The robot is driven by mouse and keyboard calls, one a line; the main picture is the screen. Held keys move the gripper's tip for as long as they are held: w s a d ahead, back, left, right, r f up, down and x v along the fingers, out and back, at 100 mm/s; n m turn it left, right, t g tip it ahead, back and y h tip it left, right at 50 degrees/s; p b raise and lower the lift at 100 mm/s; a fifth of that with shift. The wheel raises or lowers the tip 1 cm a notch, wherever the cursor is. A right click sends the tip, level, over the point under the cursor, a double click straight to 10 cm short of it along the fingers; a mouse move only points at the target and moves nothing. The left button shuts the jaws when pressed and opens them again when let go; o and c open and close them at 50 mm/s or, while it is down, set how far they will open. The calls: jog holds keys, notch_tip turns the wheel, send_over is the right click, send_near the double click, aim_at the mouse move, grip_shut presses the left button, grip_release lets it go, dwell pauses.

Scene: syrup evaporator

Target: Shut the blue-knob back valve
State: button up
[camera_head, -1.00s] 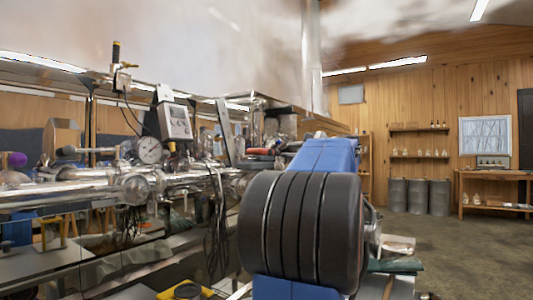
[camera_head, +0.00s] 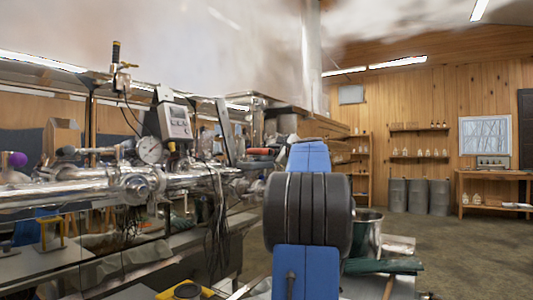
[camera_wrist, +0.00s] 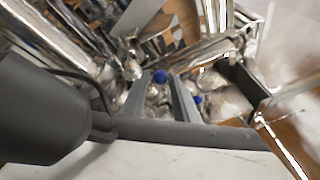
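In the wrist view, a small round blue knob (camera_wrist: 160,76) shows among shiny metal pipes and fittings, framed between my fingertips. A second blue knob (camera_wrist: 197,99) shows just right of the right finger. I cannot tell which one belongs to the back valve, or how its valve is turned. My gripper (camera_wrist: 162,85) has its two grey fingers apart, with no object clearly held between them. Whether it touches the knob cannot be told. In the head view, my blue and black arm hides the gripper, and no blue knob can be made out.
Steel piping (camera_head: 70,190) with a round gauge (camera_head: 149,150) and a grey control box (camera_head: 174,121) runs along the left. A purple knob (camera_head: 17,159) is at the far left. A metal pot (camera_head: 367,235) stands right of my arm. Open floor (camera_head: 445,250) lies to the right.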

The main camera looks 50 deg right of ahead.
jog(key=shift+x, duration=1.45)
grip_shut()
jog(key=shift+d, duration=0.15)
jog(key=shift+s+d+f+n+t+y, duration=0.15)
jog(key=shift+s+d+n+y, duration=0.1)
jog(key=shift+d+n+y, duration=0.4)
jog(key=shift+s+d+r+n+t+y, duration=0.1)
jog(key=shift+s+d+n+y, duration=0.25)
jog(key=shift+y, duration=0.55)
jog(key=shift+s+d+f+n+t+y, duration=0.15)
jog(key=shift+d+n+y, duration=0.3)
jog(key=shift+n+y, duration=0.25)
jog(key=shift+s+d+r+n+y, duration=0.1)
jog(key=shift+d+n+y, duration=0.35)
jog(key=shift+y, duration=0.3)
jog(key=shift+s+d+n+y, duration=0.15)
jog(key=shift+d+n+y, duration=0.25)
jog(key=shift+y, duration=0.35)
jog(key=shift+s+d+r+n+y, duration=0.1)
jog(key=shift+d+n+y, duration=0.3)
jog(key=shift+y, duration=0.35)
